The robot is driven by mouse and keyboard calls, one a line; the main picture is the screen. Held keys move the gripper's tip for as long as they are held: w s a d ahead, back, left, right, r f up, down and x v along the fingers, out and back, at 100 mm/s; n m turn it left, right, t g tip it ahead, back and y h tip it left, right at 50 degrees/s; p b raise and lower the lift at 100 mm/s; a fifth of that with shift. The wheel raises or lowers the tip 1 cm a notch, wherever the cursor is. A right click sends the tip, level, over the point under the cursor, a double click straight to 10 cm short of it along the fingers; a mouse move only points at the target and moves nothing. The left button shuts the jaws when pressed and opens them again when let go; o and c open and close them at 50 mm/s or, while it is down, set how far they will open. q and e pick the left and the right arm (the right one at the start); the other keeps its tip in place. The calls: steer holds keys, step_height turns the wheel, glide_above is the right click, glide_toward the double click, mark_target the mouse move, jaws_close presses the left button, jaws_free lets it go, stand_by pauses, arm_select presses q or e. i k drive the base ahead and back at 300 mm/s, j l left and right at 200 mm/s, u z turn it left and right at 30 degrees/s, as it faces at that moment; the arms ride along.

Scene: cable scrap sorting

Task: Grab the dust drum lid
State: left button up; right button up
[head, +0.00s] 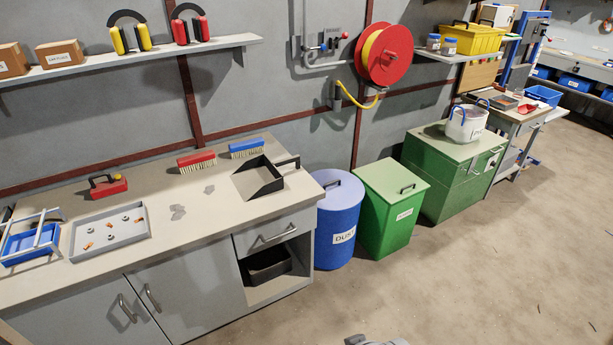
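The dust drum (338,240) is a blue cylinder with a white DUST label, standing on the floor just right of the workbench. Its lid (345,193) is a round, pale grey-lilac disc with a small dark handle (332,184) on top. The lid sits flat on the drum. Neither of my grippers can be made out. Only a small grey part shows at the bottom edge, and I cannot tell what it is.
A green bin (388,225) with a handled lid stands close to the drum's right. The workbench (165,235) bears a dustpan (258,178), brushes and a parts tray (110,250). A red hose reel (384,55) hangs above. The floor (450,290) in front is clear.

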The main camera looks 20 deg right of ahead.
mark_target(345, 190)
steer(key=i+l+u, duration=0.1)
steer(key=u, duration=0.25)
steer(key=l+u, duration=0.2)
steer(key=u, duration=0.15)
steer(key=i+l+u, duration=0.25)
steer(key=l, duration=0.25)
steer(key=l+u, duration=0.25)
steer(key=l, duration=0.3)
steer(key=l+u, duration=0.2)
steer(key=l, duration=1.9)
steer(key=i+l, duration=0.1)
steer(key=l, duration=0.95)
